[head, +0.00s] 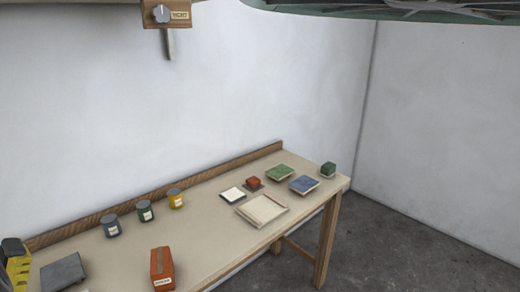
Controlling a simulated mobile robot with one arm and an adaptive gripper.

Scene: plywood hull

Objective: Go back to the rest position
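My gripper is not in the head view, and no part of my arm can be made out. The workbench (215,225) runs from the lower left to the middle right along the white wall. Its top carries several small things, all apart from any gripper in sight.
On the bench stand blue (111,226), green (146,211) and yellow (176,199) jars, a red-orange box (162,269), a dark plate (63,272) and a shallow tray (262,221). A knobbed box (166,14) is on the wall. A greenish shape (400,12) hangs overhead. Floor at right (420,245) is clear.

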